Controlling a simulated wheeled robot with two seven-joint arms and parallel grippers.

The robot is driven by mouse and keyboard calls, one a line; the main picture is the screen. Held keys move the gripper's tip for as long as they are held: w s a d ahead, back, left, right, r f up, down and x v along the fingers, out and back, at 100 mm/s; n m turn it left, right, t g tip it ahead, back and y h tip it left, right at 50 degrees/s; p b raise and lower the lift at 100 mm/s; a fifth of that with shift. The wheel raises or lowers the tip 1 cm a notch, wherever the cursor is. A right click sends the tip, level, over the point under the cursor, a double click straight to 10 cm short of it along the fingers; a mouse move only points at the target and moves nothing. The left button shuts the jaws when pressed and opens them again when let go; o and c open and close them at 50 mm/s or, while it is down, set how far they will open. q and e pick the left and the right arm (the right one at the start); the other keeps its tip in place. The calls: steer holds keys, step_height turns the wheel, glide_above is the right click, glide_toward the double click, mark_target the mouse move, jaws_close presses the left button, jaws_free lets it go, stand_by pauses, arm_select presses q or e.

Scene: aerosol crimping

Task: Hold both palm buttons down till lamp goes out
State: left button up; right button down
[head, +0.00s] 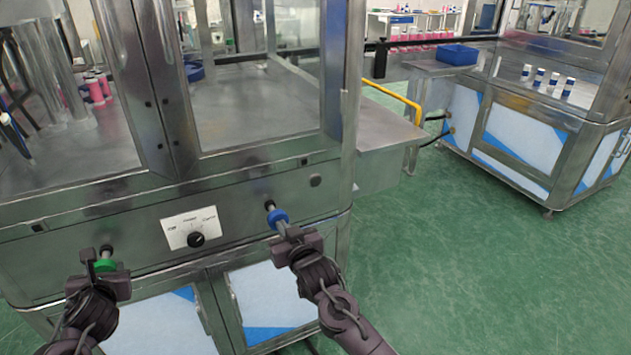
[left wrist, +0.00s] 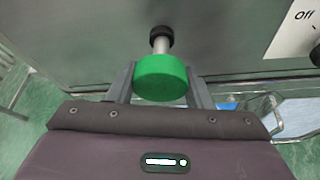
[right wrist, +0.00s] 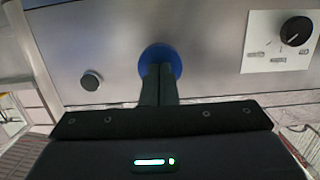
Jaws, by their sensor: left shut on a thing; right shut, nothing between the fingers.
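The green palm button (left wrist: 161,79) sits between the two fingers of my left gripper (left wrist: 161,86), which is shut on it. Its metal stem shows between the cap and the panel. In the head view the green cap (head: 104,265) is partly hidden by my left gripper (head: 103,258). The blue palm button (head: 278,217) stands out from the panel on its stem. My right gripper (right wrist: 160,70) is shut and empty, its fingertips against or just in front of the blue cap (right wrist: 175,60); I cannot tell if they touch. No lit lamp is clearly visible.
Between the buttons is a white plate (head: 175,230) with a black selector knob (head: 195,240). A dark round piece (head: 315,180) sits on the panel right of the blue button. Another machine with a blue bin (head: 457,55) stands at the back right. Green floor lies clear between.

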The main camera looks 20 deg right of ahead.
arm_select(q)
steer(key=shift+w+r, duration=0.35)
steer(key=shift+r, duration=0.1)
steer(key=shift+f, duration=0.1)
arm_select(e)
steer(key=shift+s+r, duration=0.1)
steer(key=shift+s, duration=2.2)
arm_select(q)
steer(key=shift+a, duration=0.1)
steer(key=shift+f, duration=0.1)
arm_select(e)
steer(key=s, duration=0.6)
steer(key=shift+r, duration=0.4)
